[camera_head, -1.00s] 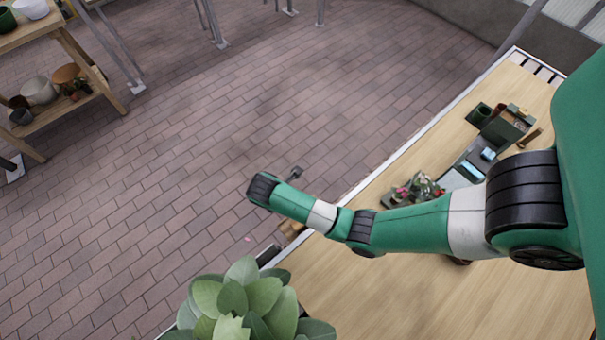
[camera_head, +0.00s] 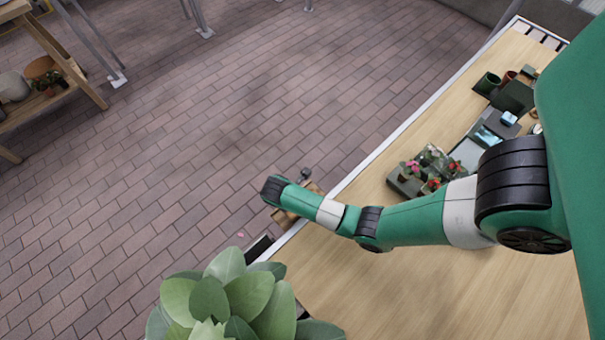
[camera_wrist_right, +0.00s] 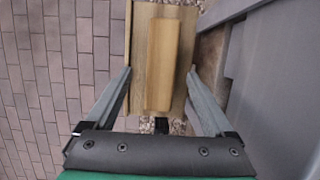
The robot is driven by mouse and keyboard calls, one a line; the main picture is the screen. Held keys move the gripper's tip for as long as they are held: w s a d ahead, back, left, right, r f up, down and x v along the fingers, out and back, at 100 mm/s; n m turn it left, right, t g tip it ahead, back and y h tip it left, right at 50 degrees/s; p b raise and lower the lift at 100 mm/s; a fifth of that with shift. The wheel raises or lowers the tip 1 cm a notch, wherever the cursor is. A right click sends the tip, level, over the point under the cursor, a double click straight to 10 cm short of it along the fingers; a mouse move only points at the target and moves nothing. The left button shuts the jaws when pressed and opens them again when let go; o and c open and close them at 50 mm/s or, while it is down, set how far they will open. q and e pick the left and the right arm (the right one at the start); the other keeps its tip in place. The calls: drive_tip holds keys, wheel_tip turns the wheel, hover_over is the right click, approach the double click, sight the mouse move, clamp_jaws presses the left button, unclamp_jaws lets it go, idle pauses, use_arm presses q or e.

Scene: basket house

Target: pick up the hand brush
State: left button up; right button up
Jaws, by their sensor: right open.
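In the right wrist view, a wooden piece with a raised, handle-like block (camera_wrist_right: 158,50) lies between the fingers of my right gripper (camera_wrist_right: 160,72). No bristles show, so I cannot tell whether it is the hand brush. The gripper is open, with one finger at each side of the wood; whether they touch it is unclear. In the head view, my right arm reaches left over the table (camera_head: 400,290), its wrist end past the table's edge. A brown wooden thing (camera_head: 285,217) shows partly behind that wrist. My left gripper is out of view.
A leafy plant (camera_head: 215,300) stands at the bottom. A wooden shelf (camera_head: 45,95) is at far left. Brick floor (camera_head: 180,150) is open between. A grey panel (camera_wrist_right: 275,80) lies right of the gripper.

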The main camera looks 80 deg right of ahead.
drive_tip(key=b+x, duration=0.3)
drive_tip(key=x, duration=0.2)
drive_tip(key=shift+s+f, duration=0.1)
drive_tip(key=shift+s, duration=0.05)
clamp_jaws()
